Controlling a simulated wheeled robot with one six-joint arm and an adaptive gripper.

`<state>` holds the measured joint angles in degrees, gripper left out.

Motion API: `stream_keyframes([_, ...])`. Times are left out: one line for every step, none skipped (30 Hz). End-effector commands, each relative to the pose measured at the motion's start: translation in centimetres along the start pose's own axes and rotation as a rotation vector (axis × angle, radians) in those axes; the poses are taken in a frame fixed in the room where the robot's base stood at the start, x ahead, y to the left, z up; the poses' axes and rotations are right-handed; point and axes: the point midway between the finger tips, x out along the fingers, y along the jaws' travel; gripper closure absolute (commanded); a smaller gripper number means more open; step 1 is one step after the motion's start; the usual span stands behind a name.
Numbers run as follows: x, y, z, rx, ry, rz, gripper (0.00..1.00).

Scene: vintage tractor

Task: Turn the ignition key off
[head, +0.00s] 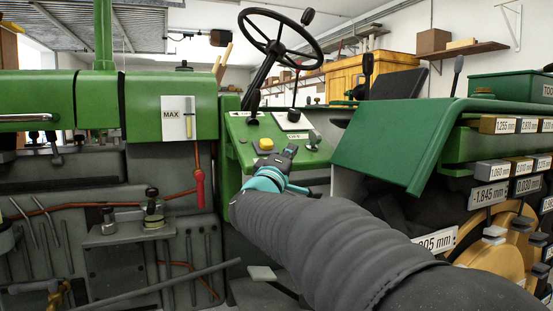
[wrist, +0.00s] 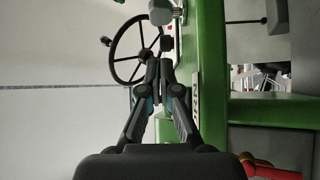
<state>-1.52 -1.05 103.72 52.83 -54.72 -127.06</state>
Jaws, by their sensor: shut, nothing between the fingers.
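The green dash panel (head: 245,128) stands below the steering wheel in the head view. A small grey knob-like piece (head: 314,140) stands out on its right side; it may be the ignition key, but it is too small to tell. My gripper (head: 290,151) is in front of the panel's lower part, left of that piece, and partly covers the panel. In the wrist view my gripper (wrist: 159,66) is shut and empty, its fingertips together, beside a green upright panel (wrist: 208,60). No key is clearly visible in the wrist view.
A yellow button (head: 266,143) sits just above my gripper. The black steering wheel (head: 318,52) is above the panel, with levers around it. A green fender (head: 385,150) stands close on the right. A red handle (head: 199,188) hangs on the left.

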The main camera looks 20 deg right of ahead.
Motion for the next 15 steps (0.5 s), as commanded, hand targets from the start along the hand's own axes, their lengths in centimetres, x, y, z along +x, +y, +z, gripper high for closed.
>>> stream_keyframes([1.1, 0.1, 0.1, -0.001, -0.003, 0.002, 1.0])
stream_keyframes([1.7, 0.0, 0.0, -0.002, -0.002, 0.001, 1.0])
stream_keyframes([2.4, 0.1, 0.1, -0.002, -0.002, 0.002, 1.0])
stream_keyframes([3.0, 0.1, 0.1, -0.002, -0.002, 0.002, 1.0])
stream_keyframes([3.5, 0.0, 0.0, -0.001, -0.001, 0.001, 1.0])
stream_keyframes([4.2, 0.0, 0.1, -0.001, -0.002, 0.001, 1.0])
stream_keyframes([4.7, 0.1, 0.1, -0.001, -0.002, 0.002, 1.0])
stream_keyframes([4.9, 0.0, 0.7, -0.001, -0.003, 0.002, 1.0])
stream_keyframes([5.3, 0.0, 1.1, -0.001, -0.002, 0.002, 1.0])
stream_keyframes([5.6, 0.0, 1.4, -0.002, -0.002, 0.002, 1.0])
stream_keyframes([5.8, 0.0, 1.7, -0.002, -0.002, 0.001, 1.0])
stream_keyframes([6.1, 0.0, 1.9, -0.001, -0.001, 0.0, 1.0])
stream_keyframes([6.3, -0.1, 2.2, 0.0, -0.001, 0.0, 1.0])
stream_keyframes([6.5, 0.0, 2.3, 0.0, -0.001, 0.0, 1.0])
stream_keyframes([6.7, 0.0, 2.5, 0.0, 0.0, 0.001, 1.0])
